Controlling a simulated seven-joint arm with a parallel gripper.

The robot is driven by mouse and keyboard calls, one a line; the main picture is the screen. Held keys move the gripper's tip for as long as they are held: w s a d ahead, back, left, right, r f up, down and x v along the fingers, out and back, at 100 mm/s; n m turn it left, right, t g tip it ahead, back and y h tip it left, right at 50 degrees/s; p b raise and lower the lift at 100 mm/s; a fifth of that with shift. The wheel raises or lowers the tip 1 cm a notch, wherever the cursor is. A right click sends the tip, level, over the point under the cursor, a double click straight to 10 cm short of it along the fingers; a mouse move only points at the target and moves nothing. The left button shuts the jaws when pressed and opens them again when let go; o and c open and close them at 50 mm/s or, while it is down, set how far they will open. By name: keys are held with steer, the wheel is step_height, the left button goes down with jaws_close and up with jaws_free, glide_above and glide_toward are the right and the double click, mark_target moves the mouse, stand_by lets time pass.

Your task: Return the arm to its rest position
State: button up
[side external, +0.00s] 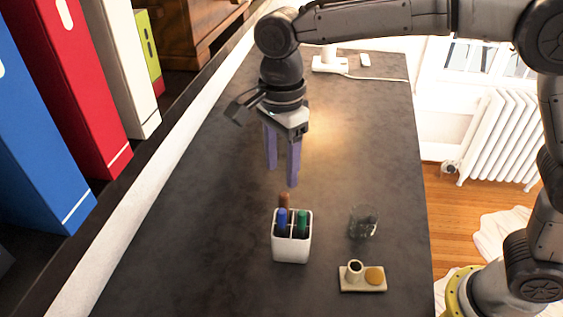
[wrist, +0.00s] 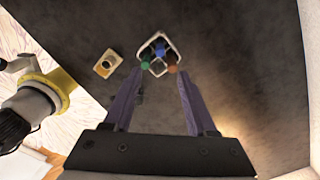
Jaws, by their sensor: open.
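My gripper (side external: 281,176) points down over the dark table (side external: 200,220), above and behind the white holder in the side external view. Its two purple fingers are apart with nothing between them. The wrist view also shows my gripper (wrist: 155,78) open and empty. The white holder (side external: 291,250) stands upright with blue, green and brown markers in its compartments. It also shows in the wrist view (wrist: 177,42), beyond the fingertips and apart from them.
A clear glass (side external: 363,222) stands right of the holder. A small tray (side external: 348,286) with a dark-filled cup and a round brown item lies in front of it. Upright binders (side external: 95,85) line the left side. A white lamp base (side external: 330,64) is at the far end. The table's left part is clear.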

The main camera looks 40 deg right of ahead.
steer(key=shift+d, duration=0.1)
steer(key=s+d+r+t, duration=0.2)
steer(key=s+d+r, duration=0.25)
steer(key=d, duration=0.25)
steer(key=s+d+r+t, duration=0.1)
steer(key=s+d+r, duration=0.2)
steer(key=d+r, duration=0.35)
steer(key=s+d+f+n+t, duration=0.1)
steer(key=s+d+f+n, duration=0.3)
steer(key=s+n, duration=0.3)
steer(key=s+d+f+n+t, duration=0.1)
steer(key=s+d+f+n, duration=0.3)
steer(key=n, duration=0.6)
steer(key=s+f, duration=0.2)
steer(key=s, duration=0.1)
steer(key=shift+n+t, duration=0.3)
